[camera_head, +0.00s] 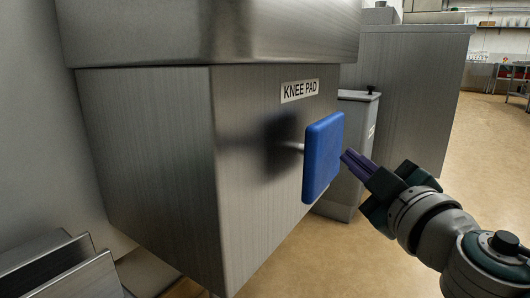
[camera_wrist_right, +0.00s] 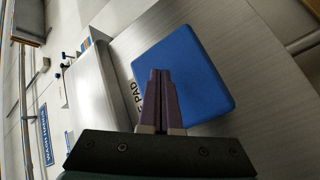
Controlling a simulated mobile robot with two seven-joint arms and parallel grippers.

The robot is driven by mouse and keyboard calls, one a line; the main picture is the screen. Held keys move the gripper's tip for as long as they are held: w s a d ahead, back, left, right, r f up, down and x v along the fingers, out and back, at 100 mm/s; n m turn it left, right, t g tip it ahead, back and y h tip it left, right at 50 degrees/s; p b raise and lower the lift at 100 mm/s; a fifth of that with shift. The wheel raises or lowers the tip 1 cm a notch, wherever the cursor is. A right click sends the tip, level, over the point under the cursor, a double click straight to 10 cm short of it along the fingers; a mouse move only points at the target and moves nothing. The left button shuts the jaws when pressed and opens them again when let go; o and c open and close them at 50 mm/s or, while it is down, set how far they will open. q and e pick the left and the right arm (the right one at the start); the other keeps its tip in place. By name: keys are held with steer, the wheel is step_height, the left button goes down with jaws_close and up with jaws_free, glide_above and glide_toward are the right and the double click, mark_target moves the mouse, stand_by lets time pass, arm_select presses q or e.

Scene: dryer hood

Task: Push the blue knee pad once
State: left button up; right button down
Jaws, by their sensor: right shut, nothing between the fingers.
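The blue knee pad (camera_head: 322,158) is a flat, rounded square plate. It stands out from the steel cabinet's side on a short metal rod (camera_head: 291,146), below a "KNEE PAD" label (camera_head: 300,91). My right gripper (camera_head: 345,156) is shut and empty, its purple fingertips pointing at the pad's outer face, close to its right edge. I cannot tell whether they touch it. In the right wrist view the shut fingers (camera_wrist_right: 160,75) overlap the blue pad (camera_wrist_right: 190,70) and hide part of it. My left gripper is not in view.
The steel cabinet (camera_head: 255,220) fills the left and middle, with a wider top (camera_head: 210,30) overhanging. A smaller steel bin (camera_head: 352,115) and another large steel cabinet (camera_head: 415,90) stand behind. Open tan floor (camera_head: 480,150) lies at the right.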

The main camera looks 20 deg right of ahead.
mark_target(329, 156)
steer(key=shift+w, duration=0.1)
steer(key=shift+w+a, duration=0.25)
steer(key=shift+a, duration=0.05)
steer(key=shift+w, duration=0.1)
stand_by(0.4)
steer(key=shift+w+a, duration=0.25)
steer(key=shift+a, duration=0.05)
stand_by(0.5)
steer(key=shift+w+a+b, duration=0.4)
steer(key=shift+w+a, duration=0.2)
stand_by(0.8)
steer(key=shift+s+d, duration=1)
steer(key=shift+s, duration=0.15)
steer(key=shift+d, duration=0.1)
